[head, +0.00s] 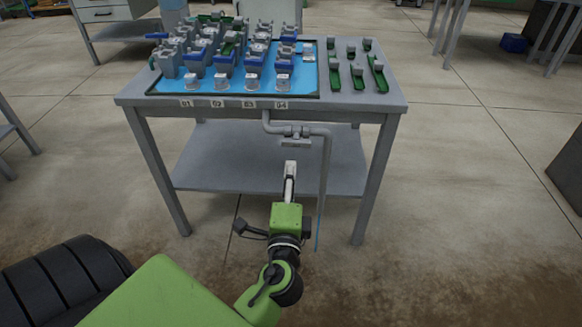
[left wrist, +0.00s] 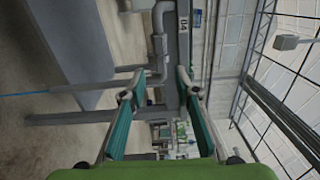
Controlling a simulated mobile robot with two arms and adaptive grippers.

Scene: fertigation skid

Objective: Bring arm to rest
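My left arm, green with dark joints, reaches in from the bottom of the head view. Its left gripper (head: 290,170) points toward the table, below the grey pipe (head: 326,180) and its valve (head: 296,132). In the head view the fingers are edge-on. The left wrist view shows the gripper (left wrist: 160,90) open, its two teal-padded fingers apart with nothing between them. There the pipe (left wrist: 158,45) lies beyond the fingers, with the view turned sideways. I see no contact between fingers and pipe. My right gripper is not in view.
A grey table (head: 355,104) with a lower shelf (head: 235,165) stands ahead. It bears a blue tray (head: 303,88) of several blue-grey fittings and several green parts (head: 334,72). A thin blue line (head: 318,232) hangs from the pipe's end. Floor beside the table is clear.

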